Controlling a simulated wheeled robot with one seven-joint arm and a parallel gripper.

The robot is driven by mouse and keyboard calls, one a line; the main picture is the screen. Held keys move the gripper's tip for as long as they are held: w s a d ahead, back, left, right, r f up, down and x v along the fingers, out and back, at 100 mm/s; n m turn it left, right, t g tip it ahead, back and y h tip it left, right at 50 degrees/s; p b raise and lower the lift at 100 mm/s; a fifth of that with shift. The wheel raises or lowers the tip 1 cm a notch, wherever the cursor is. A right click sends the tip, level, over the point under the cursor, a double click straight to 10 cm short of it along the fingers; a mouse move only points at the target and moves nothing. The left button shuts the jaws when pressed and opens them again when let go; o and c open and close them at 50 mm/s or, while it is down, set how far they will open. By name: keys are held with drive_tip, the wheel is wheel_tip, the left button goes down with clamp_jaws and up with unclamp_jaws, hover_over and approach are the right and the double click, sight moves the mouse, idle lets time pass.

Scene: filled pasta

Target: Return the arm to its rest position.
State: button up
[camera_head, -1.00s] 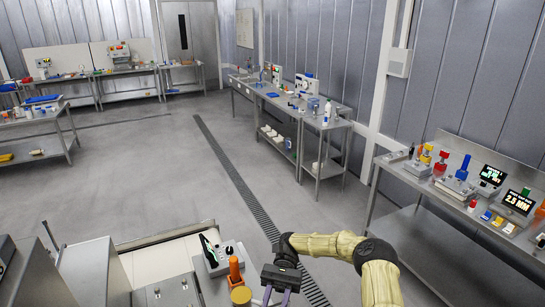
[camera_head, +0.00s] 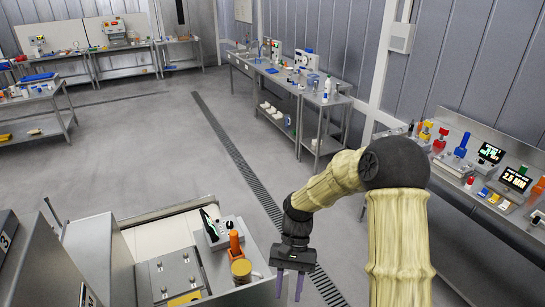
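My arm, in a pale yellow cover with a dark elbow joint, rises at the lower right and bends over to the left. My gripper (camera_head: 290,286) hangs down at its end, with two purple-grey fingers apart and nothing visible between them. It is over the floor, just right of the near steel machine. The fingertips show near the bottom of the view.
A steel machine (camera_head: 213,258) with an orange knob (camera_head: 235,243) and a round yellow-topped part (camera_head: 241,269) stands close left of my gripper. A bench (camera_head: 460,187) with several coloured devices is at right. Steel tables (camera_head: 313,96) stand behind. The middle floor (camera_head: 150,150) is clear.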

drive_tip(key=s+d+r+n+t+h, duration=0.1)
drive_tip(key=s+d+r+t, duration=0.1)
drive_tip(key=d+r+t, duration=0.25)
drive_tip(key=s+d+r+n+t, duration=0.1)
drive_tip(key=s+d+r+t, duration=0.25)
drive_tip(key=d, duration=0.25)
wheel_tip(320, 180, down, 22)
drive_tip(key=t+b, duration=0.1)
drive_tip(key=b, duration=2.1)
drive_tip(key=shift+d+f+t, duration=0.15)
drive_tip(key=shift+d+t, duration=0.15)
drive_tip(key=shift+d, duration=0.1)
drive_tip(key=shift+w, duration=0.1)
